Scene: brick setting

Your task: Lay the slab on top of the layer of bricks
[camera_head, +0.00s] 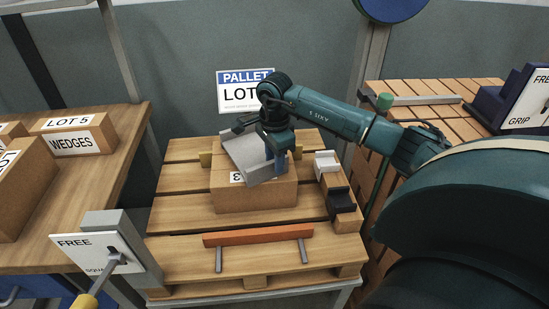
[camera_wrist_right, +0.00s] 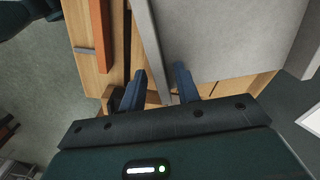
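The grey slab (camera_head: 249,153) is over the brown brick layer (camera_head: 255,198) on the pallet, turned askew and seemingly tilted. It covers part of the label on the layer. My right gripper (camera_head: 281,158) is at the slab's right side and appears shut on its edge. In the right wrist view, the slab (camera_wrist_right: 230,35) fills the upper right, and a narrow grey edge runs between the fingers of my right gripper (camera_wrist_right: 160,80). Contact between slab and layer is hidden. My left gripper is in neither view.
An orange bar (camera_head: 258,237) on two legs stands at the pallet's front. Small white and black blocks (camera_head: 341,199) stand at its right. Labelled boxes (camera_head: 75,137) sit on the left table. A sign on a grey stand (camera_head: 128,240) and a yellow-handled tool (camera_head: 86,301) are front left.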

